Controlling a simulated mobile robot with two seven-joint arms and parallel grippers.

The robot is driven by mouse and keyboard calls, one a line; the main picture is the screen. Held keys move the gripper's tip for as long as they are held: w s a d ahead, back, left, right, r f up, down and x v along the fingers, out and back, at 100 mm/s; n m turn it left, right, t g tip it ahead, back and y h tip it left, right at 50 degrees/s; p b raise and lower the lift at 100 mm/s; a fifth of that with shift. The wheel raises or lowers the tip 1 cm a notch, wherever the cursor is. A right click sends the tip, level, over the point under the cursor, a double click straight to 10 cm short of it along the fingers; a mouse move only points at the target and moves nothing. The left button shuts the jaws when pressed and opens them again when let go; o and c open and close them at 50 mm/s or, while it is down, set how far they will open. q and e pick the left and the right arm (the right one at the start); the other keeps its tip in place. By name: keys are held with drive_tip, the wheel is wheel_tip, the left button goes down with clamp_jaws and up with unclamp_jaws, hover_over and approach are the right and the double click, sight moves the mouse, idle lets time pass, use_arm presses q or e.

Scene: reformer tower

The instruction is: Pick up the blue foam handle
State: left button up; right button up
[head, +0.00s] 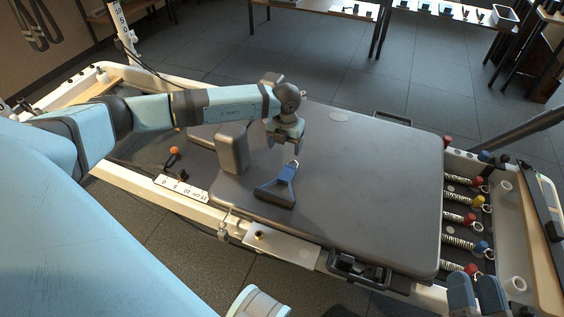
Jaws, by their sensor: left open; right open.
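The blue foam handle (287,173) lies on the grey padded carriage (360,190), near its left side. Its dark triangular strap spreads toward the lower left, and a small ring shows at its top end. My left gripper (284,146) is open and empty, pointing down just above and beyond the handle, apart from it. My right gripper (475,277) shows only its fingers at the bottom right edge, open and empty, near the spring end of the frame.
A grey shoulder block (232,148) stands left of the handle. Coloured springs (462,218) line the frame at the right. An orange ball-topped knob (174,150) sits at the left. The carriage right of the handle is clear. Tables stand at the back.

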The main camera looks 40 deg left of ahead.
use_arm(q)
drive_tip(key=b, duration=0.3)
hover_over(286, 175)
drive_tip(key=f, duration=0.8)
drive_tip(key=shift+w+a, duration=0.1)
drive_tip(key=shift+a, duration=0.15)
drive_tip(key=f, duration=0.1)
drive_tip(key=f+b, duration=0.1)
drive_tip(key=f, duration=0.1)
drive_tip(key=f+b, duration=0.1)
drive_tip(key=shift+d+f, duration=0.25)
drive_tip(key=shift+f, duration=0.05)
drive_tip(key=c, duration=1.2)
use_arm(e)
drive_tip(key=shift+n+g, duration=0.7)
drive_tip(key=shift+n, duration=0.2)
drive_tip(key=f, duration=0.2)
drive_tip(key=w+f, duration=0.1)
drive_tip(key=f, duration=0.2)
drive_tip(key=shift+d+f, duration=0.1)
drive_tip(key=shift+f, duration=0.05)
use_arm(q)
drive_tip(key=shift+o, duration=0.2)
